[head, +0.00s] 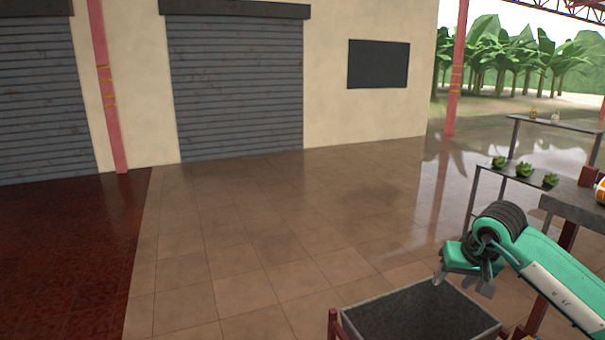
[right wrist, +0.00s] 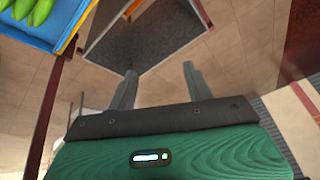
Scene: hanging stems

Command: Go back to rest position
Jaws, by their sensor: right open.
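My right gripper (head: 464,285) is at the lower right of the head view, on a green arm that comes in from the right. It hangs just above and beside the right rim of a dark open bin. In the right wrist view its two grey fingers (right wrist: 158,88) are spread apart with nothing between them. My left gripper is not in the head view.
The dark bin (head: 345,315) stands at the bottom of the head view. Tables with green plants (head: 524,169) stand at the right. A blue tray with green fruit (right wrist: 62,42) is at the wrist view's upper left. The tiled floor is clear.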

